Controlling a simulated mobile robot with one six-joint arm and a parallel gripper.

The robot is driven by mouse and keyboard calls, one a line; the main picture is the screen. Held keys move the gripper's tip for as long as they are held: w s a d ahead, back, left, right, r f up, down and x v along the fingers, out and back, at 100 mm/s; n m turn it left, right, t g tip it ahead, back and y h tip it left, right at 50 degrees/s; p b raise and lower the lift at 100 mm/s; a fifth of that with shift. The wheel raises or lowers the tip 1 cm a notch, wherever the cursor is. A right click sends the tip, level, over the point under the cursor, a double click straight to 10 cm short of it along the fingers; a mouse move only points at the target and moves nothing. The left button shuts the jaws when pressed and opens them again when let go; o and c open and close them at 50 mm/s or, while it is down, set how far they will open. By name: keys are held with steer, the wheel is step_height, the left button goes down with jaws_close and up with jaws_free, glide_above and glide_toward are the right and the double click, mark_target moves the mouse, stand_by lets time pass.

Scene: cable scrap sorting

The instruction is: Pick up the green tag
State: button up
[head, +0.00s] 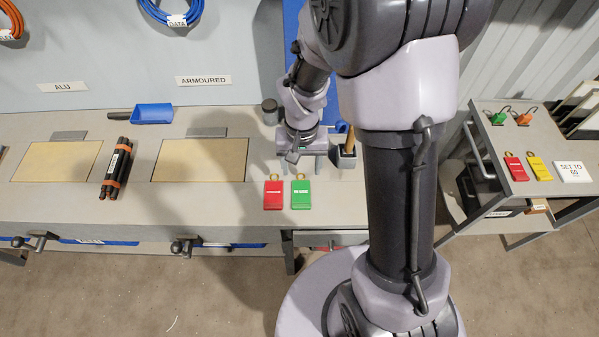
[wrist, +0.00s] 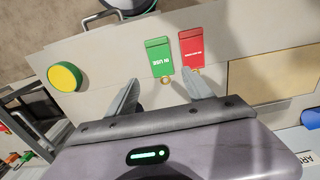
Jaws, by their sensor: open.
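The green tag (head: 301,194) lies flat on the grey bench, with a brass ring at its top edge. A red tag (head: 274,194) lies close to its left. In the wrist view the green tag (wrist: 159,57) lies ahead of my gripper, its ring toward the jaws, with the red tag (wrist: 192,47) to its right. My gripper (wrist: 162,90) is open and empty, its two fingers spread on either side of the line to the green tag's ring. In the head view my gripper (head: 292,157) hangs just behind the tags, partly hidden by my arm.
A black cable bundle (head: 116,170) lies between two tan panels. A blue scoop (head: 153,113) lies at the back. A small dark holder (head: 346,156) stands right of my gripper. A yellow round button (wrist: 65,77) shows in the wrist view. A side cart (head: 545,150) holds more tags.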

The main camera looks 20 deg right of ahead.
steer(key=b, duration=0.2)
glide_above(301, 194)
step_height(301, 194, down, 7)
steer(key=shift+w, duration=0.1)
step_height(301, 194, down, 6)
steer(key=b, duration=0.2)
steer(key=shift+r+b, duration=0.1)
steer(key=shift+b, duration=0.3)
steer(key=shift+r, duration=0.15)
steer(key=c, duration=1.1)
